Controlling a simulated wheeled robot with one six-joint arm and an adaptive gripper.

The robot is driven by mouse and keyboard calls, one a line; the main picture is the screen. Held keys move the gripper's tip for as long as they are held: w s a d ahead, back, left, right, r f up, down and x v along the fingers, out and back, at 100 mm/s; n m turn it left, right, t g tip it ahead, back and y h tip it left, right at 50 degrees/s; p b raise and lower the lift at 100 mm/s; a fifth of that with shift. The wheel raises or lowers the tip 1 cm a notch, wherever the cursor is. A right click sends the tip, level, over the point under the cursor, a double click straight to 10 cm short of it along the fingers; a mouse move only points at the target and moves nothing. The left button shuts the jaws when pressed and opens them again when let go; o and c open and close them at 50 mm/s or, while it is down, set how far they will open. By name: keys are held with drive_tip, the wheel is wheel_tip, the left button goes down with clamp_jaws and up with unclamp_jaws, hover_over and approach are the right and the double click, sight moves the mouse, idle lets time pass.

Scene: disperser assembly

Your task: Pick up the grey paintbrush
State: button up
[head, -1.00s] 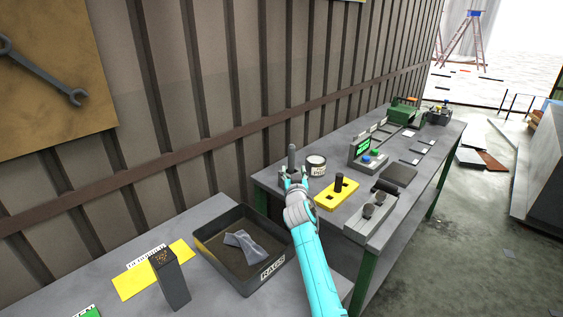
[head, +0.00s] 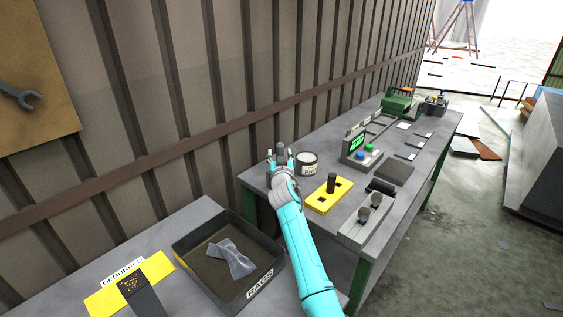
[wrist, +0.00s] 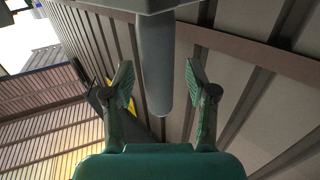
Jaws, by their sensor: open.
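A grey rounded upright bar (head: 281,148), which looks like the grey paintbrush's handle, stands at the near-left corner of the far bench, close to the wall. In the wrist view the bar (wrist: 154,70) joins a wider dark grey piece at the top edge. My gripper (head: 280,159) is at this bar with one finger on each side. In the wrist view my gripper (wrist: 160,80) is open, with gaps between the bar and both fingers. The brush's bristles cannot be made out.
A labelled round tin (head: 307,163) stands close right of my gripper. A yellow block (head: 321,202) and a grey unit with knobs (head: 352,232) sit nearer. A dark RAGS bin (head: 201,278) lies on the near bench. The ribbed wall (head: 225,90) is close behind.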

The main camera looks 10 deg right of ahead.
drive_tip(key=shift+w, duration=0.2)
clamp_jaws()
